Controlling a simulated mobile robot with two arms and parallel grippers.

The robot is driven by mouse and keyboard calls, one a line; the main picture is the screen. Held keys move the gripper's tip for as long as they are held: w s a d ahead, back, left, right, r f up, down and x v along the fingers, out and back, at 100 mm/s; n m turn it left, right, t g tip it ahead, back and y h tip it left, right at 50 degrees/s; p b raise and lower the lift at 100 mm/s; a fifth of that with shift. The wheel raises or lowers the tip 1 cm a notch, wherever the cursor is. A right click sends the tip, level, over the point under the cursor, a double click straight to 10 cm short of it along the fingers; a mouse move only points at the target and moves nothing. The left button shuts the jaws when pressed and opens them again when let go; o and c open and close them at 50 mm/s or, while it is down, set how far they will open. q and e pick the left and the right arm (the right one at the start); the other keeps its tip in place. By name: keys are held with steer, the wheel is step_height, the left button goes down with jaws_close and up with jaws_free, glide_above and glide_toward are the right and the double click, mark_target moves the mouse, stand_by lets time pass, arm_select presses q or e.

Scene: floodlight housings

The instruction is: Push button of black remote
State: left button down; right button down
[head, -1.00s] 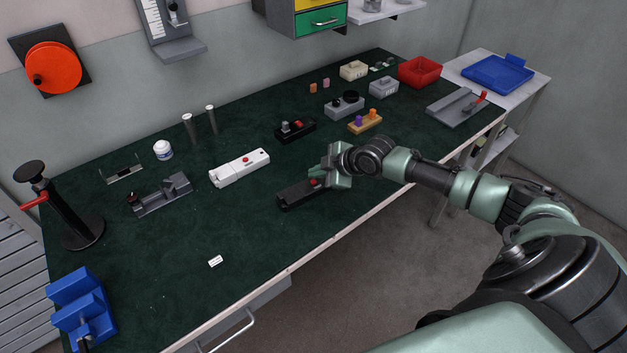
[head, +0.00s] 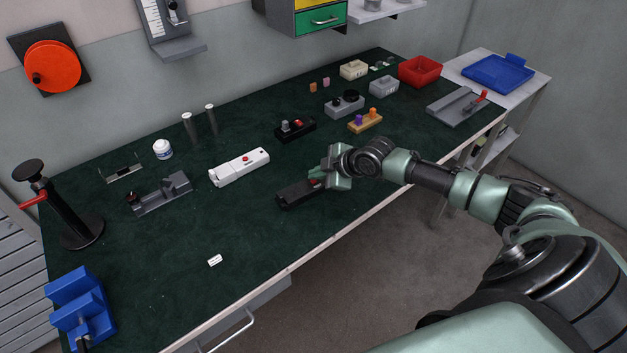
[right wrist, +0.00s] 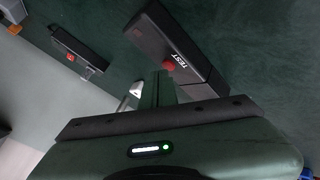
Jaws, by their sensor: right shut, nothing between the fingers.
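The black remote (head: 297,192) lies on the dark green bench top near its front edge, with a red button (head: 313,182) on its upper face. In the right wrist view the black remote (right wrist: 165,35) bears the word TEST beside the red button (right wrist: 168,66). My right gripper (head: 320,176) is shut and empty. Its fingertips are right at the red button and partly cover it; I cannot tell whether they press it. My left gripper is not in view.
A white remote (head: 239,168) with a red button lies to the left. A black box (head: 295,130) with switches and an orange block (head: 365,121) with pegs stand behind. A small white tag (head: 215,260) lies at the front; the bench around it is clear.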

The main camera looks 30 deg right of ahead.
mark_target(316, 183)
steer(key=shift+f, duration=0.25)
stand_by(0.4)
steer(key=shift+r, duration=0.15)
steer(key=shift+r+p, duration=0.5)
steer(key=shift+r, duration=0.15)
step_height(316, 183, up, 6)
steer(key=p, duration=0.5)
stand_by(0.4)
